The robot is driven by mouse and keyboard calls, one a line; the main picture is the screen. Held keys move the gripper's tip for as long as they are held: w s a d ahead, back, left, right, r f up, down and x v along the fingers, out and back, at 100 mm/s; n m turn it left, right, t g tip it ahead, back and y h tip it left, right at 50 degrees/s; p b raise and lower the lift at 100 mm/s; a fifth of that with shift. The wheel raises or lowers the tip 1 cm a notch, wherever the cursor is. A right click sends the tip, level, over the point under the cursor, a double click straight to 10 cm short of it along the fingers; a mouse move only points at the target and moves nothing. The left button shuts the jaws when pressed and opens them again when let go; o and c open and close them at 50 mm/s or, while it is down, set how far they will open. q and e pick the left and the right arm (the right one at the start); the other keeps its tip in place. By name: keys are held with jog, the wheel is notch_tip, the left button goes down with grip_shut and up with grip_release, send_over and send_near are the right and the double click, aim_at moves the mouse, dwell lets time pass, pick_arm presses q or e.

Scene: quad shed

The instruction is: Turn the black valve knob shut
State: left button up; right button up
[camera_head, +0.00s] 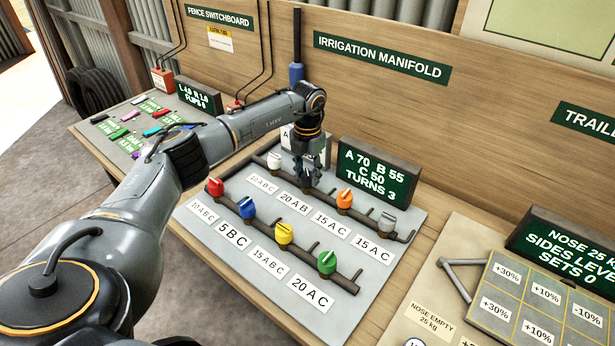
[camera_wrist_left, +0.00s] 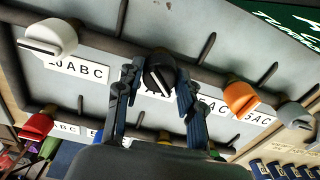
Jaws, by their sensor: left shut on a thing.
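The black valve knob (camera_wrist_left: 159,72) shows in the left wrist view between the two fingers of my left gripper (camera_wrist_left: 160,90), on the manifold's back pipe. The fingers are shut on it, one on each side. A pale line marks the knob's top. In the head view my left gripper (camera_head: 310,180) points down at the back row, between the white knob (camera_head: 274,162) and the orange knob (camera_head: 345,199), and mostly hides the black knob. My right gripper is not in view.
Red (camera_head: 215,187), blue (camera_head: 247,208), yellow (camera_head: 284,233) and green (camera_head: 327,262) knobs line the front pipe. A grey knob (camera_head: 388,219) ends the back row. A display (camera_head: 374,175) behind reads "A 70 B 55 C 50 TURNS 3". A weight-label board (camera_head: 545,290) lies right.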

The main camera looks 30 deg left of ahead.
aim_at(308, 172)
pick_arm(q)
jog(key=m+b, duration=0.2)
jog(key=m, duration=0.3)
jog(key=shift+m, duration=0.3)
jog(key=shift+m+b, duration=0.5)
jog(key=shift+m, duration=1.4)
jog(key=o, duration=1.2)
notch_tip(308, 172, up, 12)
jog(key=shift+r, duration=0.1)
